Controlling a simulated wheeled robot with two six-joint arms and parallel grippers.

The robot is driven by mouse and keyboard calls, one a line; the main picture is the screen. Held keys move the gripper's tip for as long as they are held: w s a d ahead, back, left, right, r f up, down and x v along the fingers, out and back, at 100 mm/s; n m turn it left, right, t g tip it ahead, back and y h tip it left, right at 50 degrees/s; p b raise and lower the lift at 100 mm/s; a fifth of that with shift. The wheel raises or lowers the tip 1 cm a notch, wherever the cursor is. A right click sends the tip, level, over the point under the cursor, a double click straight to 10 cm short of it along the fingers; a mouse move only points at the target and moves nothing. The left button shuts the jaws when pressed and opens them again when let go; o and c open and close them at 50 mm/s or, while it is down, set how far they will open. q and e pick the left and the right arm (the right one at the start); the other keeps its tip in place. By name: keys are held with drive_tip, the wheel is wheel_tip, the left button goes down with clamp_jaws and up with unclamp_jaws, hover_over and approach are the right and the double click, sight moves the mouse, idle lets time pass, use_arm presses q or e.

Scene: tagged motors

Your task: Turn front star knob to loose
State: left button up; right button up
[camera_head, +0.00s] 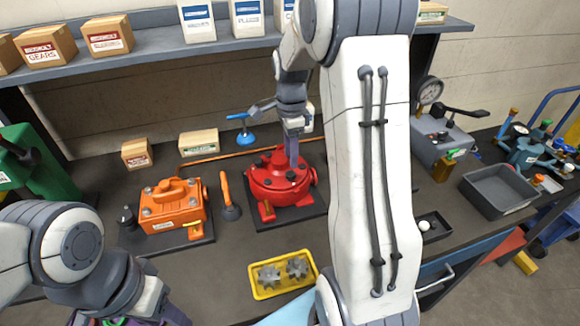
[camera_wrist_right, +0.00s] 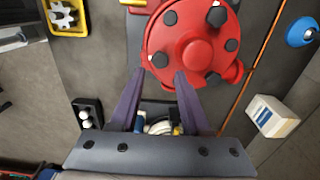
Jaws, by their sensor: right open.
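The red round motor housing (camera_head: 282,188) sits on a dark base plate on the workbench, with dark knobs on its top. My right gripper (camera_head: 292,164) points down over its right front part. In the right wrist view the red housing (camera_wrist_right: 188,45) carries several dark knobs. My open right fingers (camera_wrist_right: 160,73) have their tips at the edge of the housing, one on either side of a dark knob (camera_wrist_right: 160,60). I cannot tell whether they touch it. My left gripper (camera_head: 110,319) is mostly cut off at the bottom left, and its jaws do not show clearly.
A yellow tray (camera_head: 257,289) with gears is in front. A grey bin (camera_head: 482,203) stands at the right.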

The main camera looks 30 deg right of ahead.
sight(290, 173)
drive_tip(key=shift+f+p, duration=0.35)
drive_tip(key=shift+f, duration=2.4)
clamp_jaws()
